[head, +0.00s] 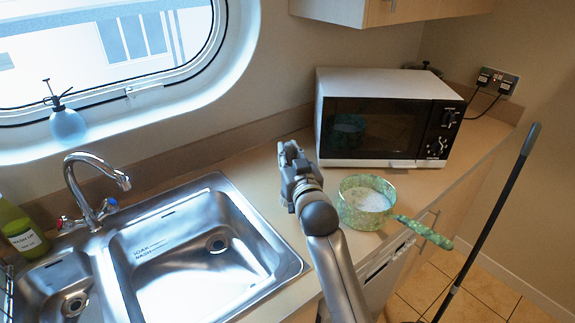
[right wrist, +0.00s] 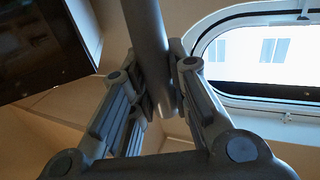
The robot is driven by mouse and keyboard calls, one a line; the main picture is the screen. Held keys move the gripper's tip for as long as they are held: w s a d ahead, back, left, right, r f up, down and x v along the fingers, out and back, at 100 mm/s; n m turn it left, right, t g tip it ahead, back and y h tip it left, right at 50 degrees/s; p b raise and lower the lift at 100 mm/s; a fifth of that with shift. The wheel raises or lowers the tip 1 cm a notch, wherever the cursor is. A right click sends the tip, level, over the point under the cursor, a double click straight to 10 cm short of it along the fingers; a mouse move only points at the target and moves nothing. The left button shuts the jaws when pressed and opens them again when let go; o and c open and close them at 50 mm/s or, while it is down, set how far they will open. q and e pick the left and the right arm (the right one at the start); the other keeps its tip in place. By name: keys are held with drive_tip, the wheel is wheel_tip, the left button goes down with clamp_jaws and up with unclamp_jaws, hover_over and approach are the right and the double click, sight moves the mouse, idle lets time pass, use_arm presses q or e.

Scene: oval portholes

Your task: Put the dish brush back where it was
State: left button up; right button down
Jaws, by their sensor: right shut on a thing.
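My right gripper (head: 290,155) is above the counter between the sink and the microwave. In the right wrist view its fingers (right wrist: 158,105) are closed around a smooth dark grey rod (right wrist: 148,40), which I take to be the dish brush's handle. The rod runs out of the top of that view. No bristles show in either view, and in the head view I cannot tell the brush apart from the dark gripper. My left gripper is not in view.
The steel sink (head: 180,272) lies left of my arm, with a tap (head: 82,185) behind it. A microwave (head: 385,118) stands at the back. A green patterned pan (head: 352,213) sits near the counter's front edge, its handle sticking out. A soap dispenser (head: 67,125) stands by the window.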

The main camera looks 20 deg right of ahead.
drive_tip(key=shift+w+f, duration=0.35)
drive_tip(key=f, duration=0.1)
drive_tip(key=f+p, duration=0.1)
drive_tip(key=shift+w+f, duration=0.2)
drive_tip(key=shift+f, duration=0.7)
drive_tip(key=c, duration=1.4)
unclamp_jaws()
drive_tip(key=shift+o, duration=0.2)
drive_tip(key=s+b, duration=0.2)
drive_tip(key=s, duration=1)
drive_tip(key=shift+a, duration=0.35)
